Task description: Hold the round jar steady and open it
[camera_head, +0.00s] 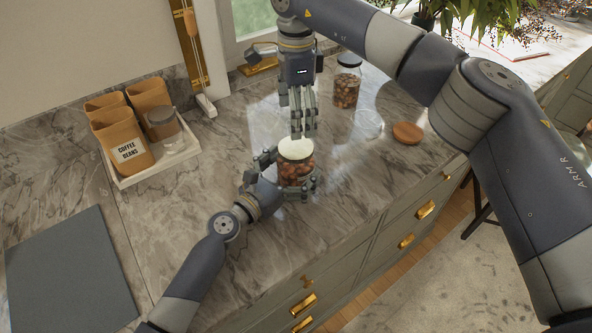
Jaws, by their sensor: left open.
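The round jar (297,167) stands upright on the marble counter, full of reddish-brown pieces, with a pale lid (296,147) on top. My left gripper (284,176) comes in from the lower left. Its fingers are open around the jar, some at its left side and some at its lower front. My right gripper (303,132) points down from above. Its fingertips are just over the lid's back edge, and I cannot tell whether they touch it. Its fingers look close together, but whether they are open or shut is unclear.
A dark-lidded jar (346,84) stands behind to the right. A round wooden lid (407,133) and a clear glass item (369,123) lie right of the jar. A tray (160,172) of canisters is at left, with a grey mat (70,275) below. The counter's front edge is close.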

